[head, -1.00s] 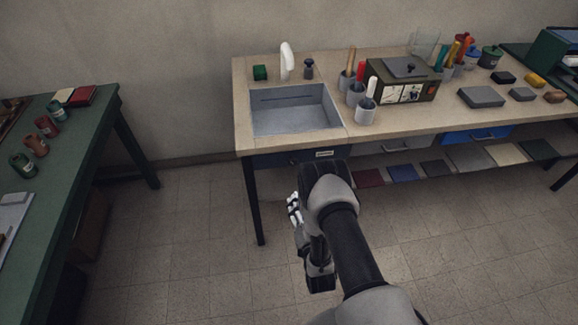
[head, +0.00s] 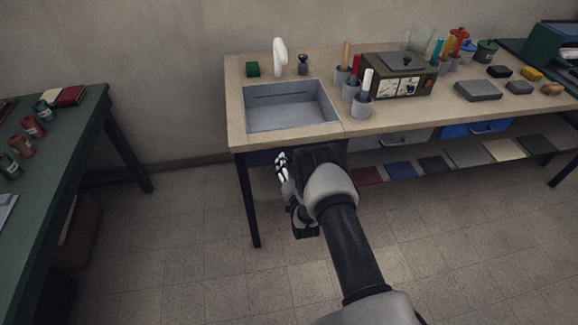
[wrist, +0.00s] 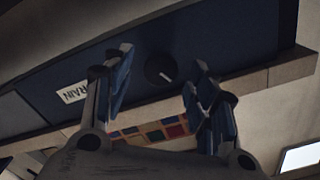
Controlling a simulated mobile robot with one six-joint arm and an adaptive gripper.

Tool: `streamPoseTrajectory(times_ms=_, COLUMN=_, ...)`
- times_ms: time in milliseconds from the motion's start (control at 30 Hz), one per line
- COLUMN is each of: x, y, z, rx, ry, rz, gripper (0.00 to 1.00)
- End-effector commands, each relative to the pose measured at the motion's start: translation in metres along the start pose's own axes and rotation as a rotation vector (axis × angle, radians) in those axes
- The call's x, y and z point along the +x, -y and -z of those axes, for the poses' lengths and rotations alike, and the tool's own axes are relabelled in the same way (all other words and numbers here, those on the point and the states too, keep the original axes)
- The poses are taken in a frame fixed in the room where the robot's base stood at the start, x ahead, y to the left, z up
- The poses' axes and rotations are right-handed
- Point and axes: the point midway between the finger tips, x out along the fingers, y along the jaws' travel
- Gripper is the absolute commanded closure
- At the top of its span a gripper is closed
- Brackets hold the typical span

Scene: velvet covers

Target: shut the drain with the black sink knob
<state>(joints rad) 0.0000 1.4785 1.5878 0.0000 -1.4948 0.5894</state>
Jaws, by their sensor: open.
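A round black knob (wrist: 160,70) with a white pointer line sits on a dark blue panel (wrist: 225,45) in the wrist view. A white label (wrist: 72,93), partly covered by a finger and reading "RAIN", is on the panel left of it. My gripper (wrist: 162,84) is open, its fingers to either side of the knob in the picture; I see no contact. In the head view my gripper (head: 283,172) is low at the bench front, below the grey sink (head: 290,118). My arm hides the knob there. The drain opening cannot be made out.
Behind the sink stand a green block (head: 253,69), a white tap (head: 280,57) and a small dark post (head: 303,65). The bench's front edge (head: 290,142) overhangs my gripper. A lower shelf with flat colored pieces (head: 398,168) lies right.

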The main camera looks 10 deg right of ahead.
Motion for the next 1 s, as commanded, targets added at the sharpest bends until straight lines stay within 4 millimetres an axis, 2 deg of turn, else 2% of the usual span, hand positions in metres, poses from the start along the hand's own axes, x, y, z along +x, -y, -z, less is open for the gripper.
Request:
streamPoseTrajectory(times_ms=133, x=0.0092, y=0.0001, z=0.0001, rx=0.000, ry=0.000, rz=0.000, gripper=0.47)
streamPoseTrajectory(times_ms=433, x=0.0105, y=0.0005, z=0.0008, rx=0.000, ry=0.000, rz=0.000, gripper=0.49)
streamPoseTrajectory(times_ms=1000, x=0.0102, y=0.0004, z=0.0006, rx=0.000, ry=0.000, rz=0.000, gripper=0.87)
